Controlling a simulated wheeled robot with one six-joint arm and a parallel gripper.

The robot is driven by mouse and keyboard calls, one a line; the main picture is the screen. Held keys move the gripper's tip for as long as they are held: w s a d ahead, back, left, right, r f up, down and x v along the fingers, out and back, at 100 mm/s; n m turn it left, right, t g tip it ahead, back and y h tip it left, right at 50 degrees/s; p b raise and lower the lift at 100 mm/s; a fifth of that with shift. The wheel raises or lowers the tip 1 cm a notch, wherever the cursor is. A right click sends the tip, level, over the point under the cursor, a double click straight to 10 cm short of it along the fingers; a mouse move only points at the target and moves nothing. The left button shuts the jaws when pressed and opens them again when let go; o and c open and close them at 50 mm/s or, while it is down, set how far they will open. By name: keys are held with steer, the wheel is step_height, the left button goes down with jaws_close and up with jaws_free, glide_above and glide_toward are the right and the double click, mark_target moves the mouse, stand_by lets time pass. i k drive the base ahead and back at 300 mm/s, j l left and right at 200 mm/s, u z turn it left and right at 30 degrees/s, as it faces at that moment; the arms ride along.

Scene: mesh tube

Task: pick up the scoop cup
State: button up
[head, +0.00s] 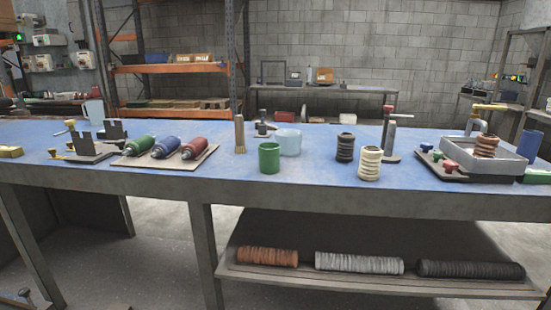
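A green cup (269,158) stands upright near the front edge of the blue bench top, around the middle of the picture. A pale blue, see-through cup (289,142) stands just behind it and to its right, partly overlapped by it. I cannot tell from this picture which of the two is the scoop cup. My gripper is not in view.
A brush (240,135) stands left of the cups. Black (345,147) and cream (369,163) ribbed pieces stand right. A grey bin (462,160) sits far right. Bench room between cups and ribbed pieces is clear.

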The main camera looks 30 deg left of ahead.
mark_target(269, 153)
steer(key=j+z, duration=0.25)
steer(key=z, duration=0.25)
steer(key=k+j+z, duration=0.1)
steer(key=z, duration=0.35)
steer(key=k+j+z, duration=0.35)
steer(key=k+j, duration=0.2)
steer(key=j, duration=0.3)
steer(key=k+j+z, duration=0.35)
steer(key=k+j, duration=0.25)
steer(key=j, duration=0.1)
